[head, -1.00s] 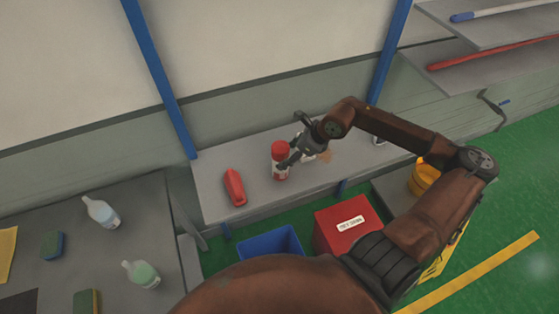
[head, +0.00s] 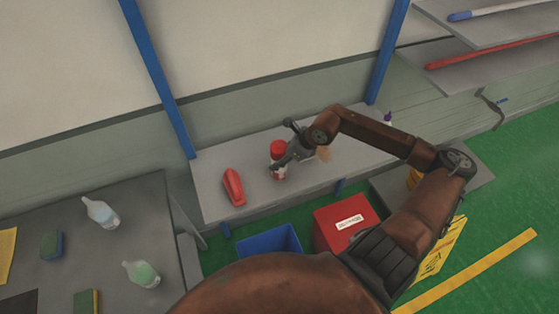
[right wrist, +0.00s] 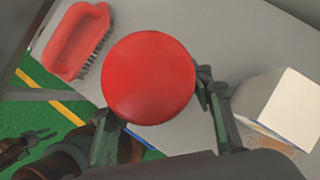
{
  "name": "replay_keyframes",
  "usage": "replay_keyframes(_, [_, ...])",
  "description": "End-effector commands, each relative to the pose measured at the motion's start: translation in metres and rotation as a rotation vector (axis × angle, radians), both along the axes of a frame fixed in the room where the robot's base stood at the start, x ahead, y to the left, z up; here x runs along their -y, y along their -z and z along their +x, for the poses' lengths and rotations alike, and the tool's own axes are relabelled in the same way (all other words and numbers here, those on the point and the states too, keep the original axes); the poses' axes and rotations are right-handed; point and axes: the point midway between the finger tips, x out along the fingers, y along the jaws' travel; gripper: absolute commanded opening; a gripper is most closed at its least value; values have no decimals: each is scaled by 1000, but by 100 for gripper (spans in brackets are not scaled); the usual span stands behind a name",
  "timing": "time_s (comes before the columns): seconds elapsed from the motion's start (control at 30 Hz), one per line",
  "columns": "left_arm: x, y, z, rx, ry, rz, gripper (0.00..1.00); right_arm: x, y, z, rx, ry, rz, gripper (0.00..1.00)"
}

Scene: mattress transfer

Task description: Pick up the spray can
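My right gripper (head: 278,166) is at the can's body, below the cap. In the right wrist view its fingers lie on either side of the can, the left fingertip partly hidden under the cap. Whether both fingers press on the can cannot be seen.
A red brush (head: 234,187) lies left of the can. A white box (right wrist: 275,108) stands close right of the gripper. Below the shelf are a blue bin (head: 270,242) and a red box (head: 340,228). Bottles and sponges lie on the left table (head: 150,225).

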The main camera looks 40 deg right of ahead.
Motion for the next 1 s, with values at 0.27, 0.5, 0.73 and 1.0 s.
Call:
replay_keyframes(0.27, [0,0,2,2,1,0,40,0,0,0,0,0,0,26])
replay_keyframes(0.5, [1,0,6,7,1,-1,40,0,-1,0,2,0,1,13])
replay_keyframes(0.73, [1,0,6,8,1,-1,40,0,-2,0,2,0,0,13])
replay_keyframes(1.0, [1,8,5,7,1,-1,40,1,-26,1,4,-2,-3,13])
